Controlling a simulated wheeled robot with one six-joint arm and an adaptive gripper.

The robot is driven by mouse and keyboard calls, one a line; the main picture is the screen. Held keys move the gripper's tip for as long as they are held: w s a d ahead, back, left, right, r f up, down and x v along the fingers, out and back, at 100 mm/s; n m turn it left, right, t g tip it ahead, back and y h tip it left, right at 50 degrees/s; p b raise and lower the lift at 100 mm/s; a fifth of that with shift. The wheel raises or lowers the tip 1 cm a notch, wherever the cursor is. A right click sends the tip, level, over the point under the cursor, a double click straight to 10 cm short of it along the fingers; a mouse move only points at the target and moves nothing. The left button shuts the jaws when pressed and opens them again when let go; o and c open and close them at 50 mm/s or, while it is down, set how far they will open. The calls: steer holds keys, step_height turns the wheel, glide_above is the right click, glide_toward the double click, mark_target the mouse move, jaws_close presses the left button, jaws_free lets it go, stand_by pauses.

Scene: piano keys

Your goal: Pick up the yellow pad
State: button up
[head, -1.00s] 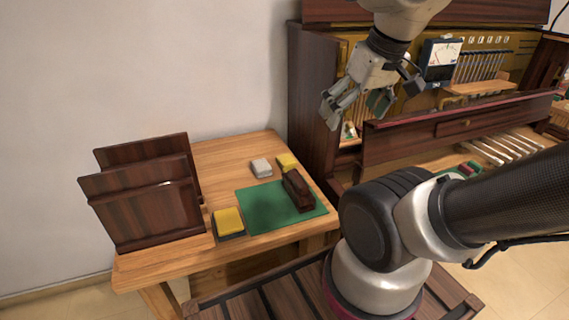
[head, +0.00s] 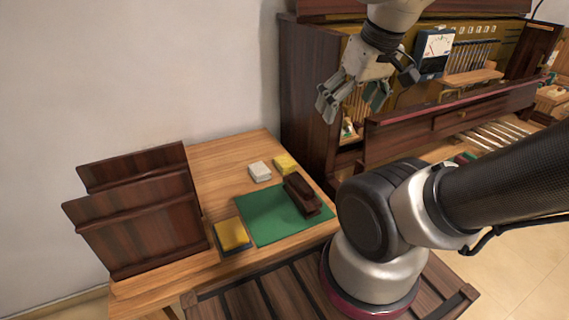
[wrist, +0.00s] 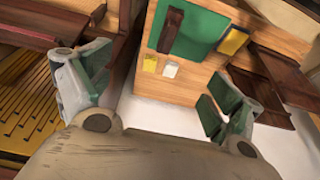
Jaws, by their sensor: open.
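Two yellow things lie on the small wooden table. A larger yellow pad (head: 232,234) on a dark base sits at the front, beside the green mat; it also shows in the wrist view (wrist: 233,41). A smaller yellow block (head: 285,164) lies behind the mat, next to a white block (head: 260,172); it also shows in the wrist view (wrist: 150,64). I cannot tell for certain which is the named pad. My gripper (head: 352,99) is open and empty, high above and right of the table, apart from both. Its spread fingers show in the wrist view (wrist: 155,92).
The green mat (head: 265,221) bears a dark brown block (head: 302,194). A dark wooden rack (head: 140,225) stands on the table's left. The opened piano (head: 310,100) with a meter (head: 434,52) stands right of the table, close to my gripper. The table's back left is clear.

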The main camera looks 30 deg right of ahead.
steer(key=shift+w+f+g, duration=0.65)
steer(key=shift+f+g, duration=0.15)
steer(key=shift+f, duration=0.45)
steer(key=m+g, duration=0.3)
steer(key=m, duration=1.2)
glide_above(286, 160)
steer(key=s, duration=0.1)
step_height(286, 160, down, 22)
steer(key=shift+a+r, duration=0.1)
steer(key=shift+w+m+t, duration=0.3)
steer(key=shift+w+m, duration=0.15)
steer(key=shift+m, duration=0.55)
step_height(286, 160, down, 8)
steer(key=shift+r, duration=0.1)
steer(key=shift+c, duration=0.2)
